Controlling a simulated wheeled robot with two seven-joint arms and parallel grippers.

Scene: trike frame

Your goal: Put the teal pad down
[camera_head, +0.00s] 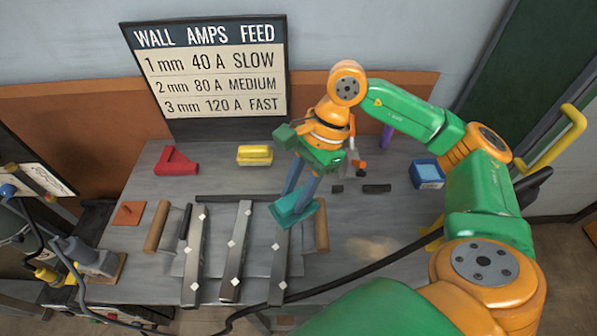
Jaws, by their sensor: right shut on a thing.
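The teal pad (292,207) is a small flat block. It is at the lower end of my right gripper (301,190), whose two blue-grey fingers point down and are shut on it. In the picture the pad overlaps the upper end of the rightmost metal bar. I cannot tell whether it touches the bar or hangs just above it. My left gripper is not in view.
The grey bench (378,215) holds several metal bars with white diamonds, a red angle piece (176,161), a yellow block (254,155) and a blue box (426,174). A black cable (345,276) crosses the front. Bench space right of the bars looks fairly clear.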

